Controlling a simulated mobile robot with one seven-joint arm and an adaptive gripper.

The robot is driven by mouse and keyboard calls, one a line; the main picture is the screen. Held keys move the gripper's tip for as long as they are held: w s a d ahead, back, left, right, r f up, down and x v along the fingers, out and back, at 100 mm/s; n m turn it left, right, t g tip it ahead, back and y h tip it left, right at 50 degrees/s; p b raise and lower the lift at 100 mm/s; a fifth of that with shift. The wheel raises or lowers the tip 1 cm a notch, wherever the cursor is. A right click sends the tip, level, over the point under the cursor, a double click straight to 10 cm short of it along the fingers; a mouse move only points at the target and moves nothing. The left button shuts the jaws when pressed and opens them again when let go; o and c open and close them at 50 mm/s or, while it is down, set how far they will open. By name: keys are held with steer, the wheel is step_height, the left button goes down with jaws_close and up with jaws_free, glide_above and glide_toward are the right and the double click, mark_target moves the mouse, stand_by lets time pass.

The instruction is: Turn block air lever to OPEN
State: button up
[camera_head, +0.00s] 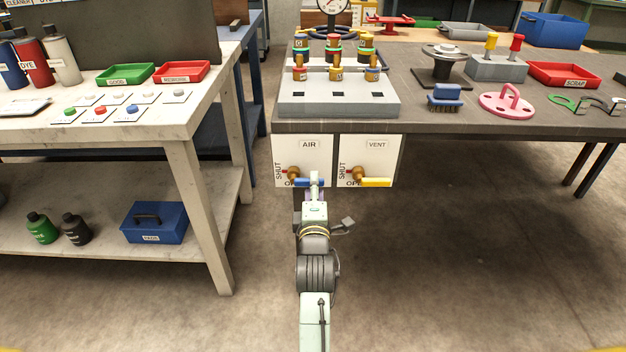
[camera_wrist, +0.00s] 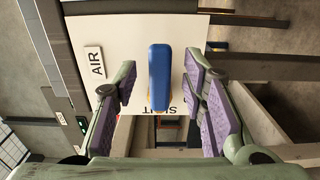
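The block air lever is a blue handle (camera_head: 301,182) on a brass valve (camera_head: 293,172), mounted on the white AIR panel (camera_head: 283,147). It lies level, pointing right from the valve. A SHUT label runs up the panel's left side; the OPEN label below is partly hidden. My gripper (camera_head: 314,183) is in front of the lever and hides part of it. In the wrist view, the blue lever (camera_wrist: 159,78) shows between the two purple-padded fingers of my gripper (camera_wrist: 160,92). The fingers are spread, with a clear gap on each side of the lever.
The VENT panel (camera_head: 378,157) with its yellow lever (camera_head: 376,182) is close on the right. The grey workbench (camera_head: 430,123) overhangs above. A pale table (camera_head: 190,125) stands to the left. The floor below and to the right is clear.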

steer(key=shift+w, duration=1.3)
steer(key=shift+a, duration=0.1)
steer(key=shift+c, duration=0.4)
jaws_close()
